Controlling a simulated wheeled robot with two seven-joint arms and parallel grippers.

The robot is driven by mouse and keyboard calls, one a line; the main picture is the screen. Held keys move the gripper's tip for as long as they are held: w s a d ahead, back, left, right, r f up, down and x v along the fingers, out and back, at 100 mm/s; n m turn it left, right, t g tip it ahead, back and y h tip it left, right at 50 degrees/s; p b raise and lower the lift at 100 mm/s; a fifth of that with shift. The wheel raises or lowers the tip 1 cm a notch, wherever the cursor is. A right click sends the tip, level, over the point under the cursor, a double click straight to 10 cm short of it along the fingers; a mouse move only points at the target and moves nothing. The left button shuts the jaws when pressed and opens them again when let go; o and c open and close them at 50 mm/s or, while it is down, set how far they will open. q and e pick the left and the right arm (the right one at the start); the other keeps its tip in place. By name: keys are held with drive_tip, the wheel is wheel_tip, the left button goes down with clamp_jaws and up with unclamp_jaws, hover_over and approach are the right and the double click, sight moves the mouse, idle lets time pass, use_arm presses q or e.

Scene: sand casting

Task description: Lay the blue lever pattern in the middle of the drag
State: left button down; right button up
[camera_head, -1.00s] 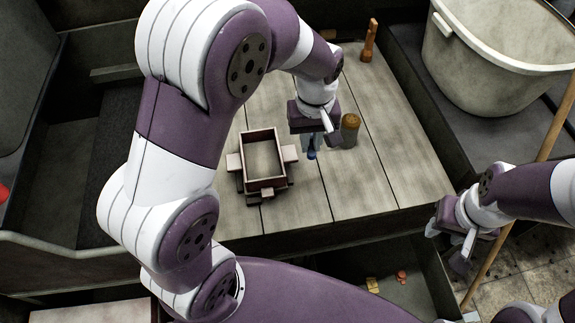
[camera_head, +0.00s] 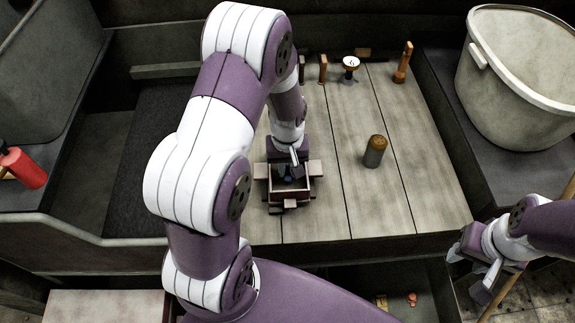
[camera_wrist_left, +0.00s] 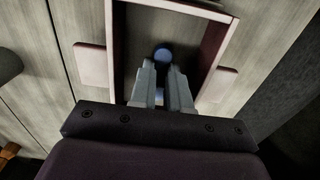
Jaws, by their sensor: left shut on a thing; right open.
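The drag is an open rectangular wooden frame (camera_head: 303,199) with side lugs, lying on the plank bench. It also shows in the left wrist view (camera_wrist_left: 215,52). My left gripper (camera_head: 288,172) is over the frame, pointing down into its opening. It is shut on the blue lever pattern (camera_wrist_left: 163,54), whose round blue end shows between the fingertips in the left wrist view. The rest of the pattern is hidden by the fingers. I cannot tell whether it touches the board inside the frame. My right gripper (camera_head: 477,272) is open and empty at the lower right, away from the bench top.
A cylinder with a tan top (camera_head: 375,151) stands on the planks right of the frame. A wooden-handled tool (camera_head: 403,63), a white gauge-like item (camera_head: 350,65) and a large pale bucket (camera_head: 520,75) are at the back. The planks right of the frame are mostly clear.

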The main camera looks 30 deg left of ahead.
use_arm(q)
drive_tip(key=shift+f, duration=0.4)
drive_tip(key=shift+f, duration=0.2)
drive_tip(key=c, duration=1.1)
unclamp_jaws()
drive_tip(key=shift+r, duration=0.1)
